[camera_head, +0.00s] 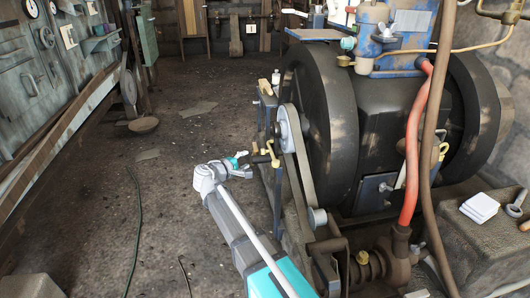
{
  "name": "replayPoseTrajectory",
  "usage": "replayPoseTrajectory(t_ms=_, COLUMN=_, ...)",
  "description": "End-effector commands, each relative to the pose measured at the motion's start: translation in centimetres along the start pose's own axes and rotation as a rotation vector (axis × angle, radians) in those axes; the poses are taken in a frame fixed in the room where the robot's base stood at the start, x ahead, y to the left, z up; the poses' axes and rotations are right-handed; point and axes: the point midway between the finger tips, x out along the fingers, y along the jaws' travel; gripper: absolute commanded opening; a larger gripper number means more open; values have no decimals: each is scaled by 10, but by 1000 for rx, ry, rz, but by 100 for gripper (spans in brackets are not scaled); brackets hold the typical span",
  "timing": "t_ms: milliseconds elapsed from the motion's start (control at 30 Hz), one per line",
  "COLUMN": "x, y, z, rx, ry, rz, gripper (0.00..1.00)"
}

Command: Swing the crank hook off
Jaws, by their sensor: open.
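A small yellow hooked piece (271,152), which looks like the crank hook, sits at the near left side of the engine, beside the belt and a grey pulley (289,128). My arm reaches up from the bottom of the view. My gripper (250,160) is at its end, open, just left of the yellow piece. The fingers are small and dark here, and I cannot tell whether they touch the piece or stand around it. The belt (301,165) runs from the grey pulley down to a smaller lower pulley (317,217).
The large dark engine flywheel (318,120) stands right of my gripper. A red hose (413,150) and a brown pipe (436,140) run down at the right. A small bottle (276,77) stands behind the hook. The floor (90,205) to the left is mostly clear, with a thin green cable (138,215).

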Motion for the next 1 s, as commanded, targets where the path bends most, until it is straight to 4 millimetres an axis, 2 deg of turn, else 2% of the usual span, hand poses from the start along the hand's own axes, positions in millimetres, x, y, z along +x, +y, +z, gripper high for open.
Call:
replayPoseTrajectory(t_ms=167, x=3, y=0, z=-1, rx=0, ry=1, rz=0, gripper=53)
replayPoseTrajectory(t_ms=367, x=17, y=-1, z=-2, rx=1, ry=0, rz=-1, gripper=53)
replayPoseTrajectory(t_ms=1000, x=109, y=-1, z=-3, rx=0, ry=1, rz=-1, gripper=53)
